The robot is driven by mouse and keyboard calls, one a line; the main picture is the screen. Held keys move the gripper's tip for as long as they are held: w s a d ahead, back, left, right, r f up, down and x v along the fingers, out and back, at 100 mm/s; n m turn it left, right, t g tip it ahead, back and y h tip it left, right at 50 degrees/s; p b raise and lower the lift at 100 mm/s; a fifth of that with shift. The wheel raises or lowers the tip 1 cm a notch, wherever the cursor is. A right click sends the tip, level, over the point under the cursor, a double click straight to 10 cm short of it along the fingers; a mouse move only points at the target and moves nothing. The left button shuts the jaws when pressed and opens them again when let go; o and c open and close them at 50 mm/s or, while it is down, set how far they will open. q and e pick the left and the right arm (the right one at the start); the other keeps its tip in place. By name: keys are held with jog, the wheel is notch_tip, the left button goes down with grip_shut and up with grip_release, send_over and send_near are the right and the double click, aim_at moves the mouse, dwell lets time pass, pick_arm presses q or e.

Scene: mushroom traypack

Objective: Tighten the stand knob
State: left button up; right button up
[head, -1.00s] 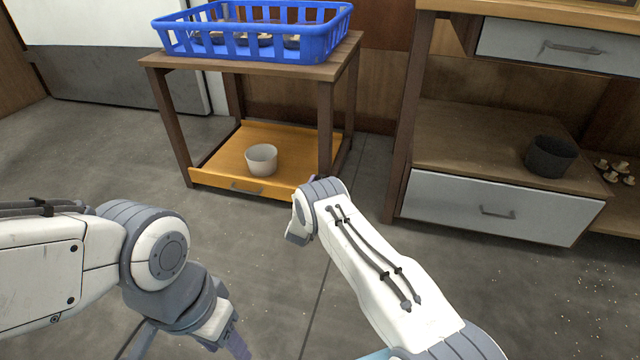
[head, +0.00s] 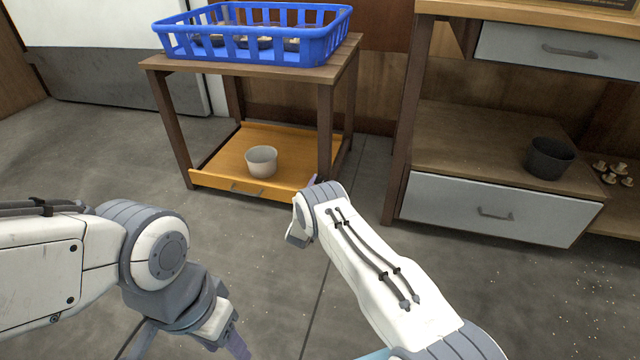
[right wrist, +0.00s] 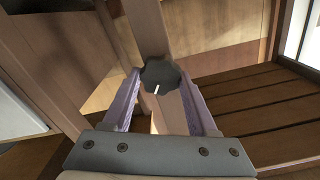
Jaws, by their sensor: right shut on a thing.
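The stand knob (right wrist: 161,74) is dark, round and lobed, with a short white mark on its face. In the right wrist view it sits on a wooden post (right wrist: 146,28) of the stand. My right gripper (right wrist: 160,80) has its purple fingers on either side of the knob and is shut on it. In the head view the knob is hidden behind my right wrist, near the front right leg of the wooden stand (head: 326,125). My left gripper (head: 190,343) is low at the left, its fingers apart, its tips cut off by the frame edge.
A blue basket (head: 250,45) with several items stands on top of the stand. A white pot (head: 262,161) sits on the orange lower tray (head: 215,175). At the right, a shelf unit (head: 440,145) holds a dark pot (head: 550,157) and several mushrooms (head: 612,172). The floor between is clear.

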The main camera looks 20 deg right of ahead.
jog(key=shift+w+a+f+m+p, duration=0.1)
jog(key=shift+m+p, duration=0.95)
jog(key=shift+m, duration=4.65)
jog(key=shift+a+f+m+p, duration=0.15)
jog(key=shift+m+p, duration=0.9)
jog(key=shift+m, duration=4.65)
jog(key=shift+w+f+m+p, duration=0.1)
jog(key=shift+m+p, duration=0.95)
jog(key=shift+m, duration=4.65)
jog(key=o, duration=1.4)
jog(key=shift+s+d, duration=0.1)
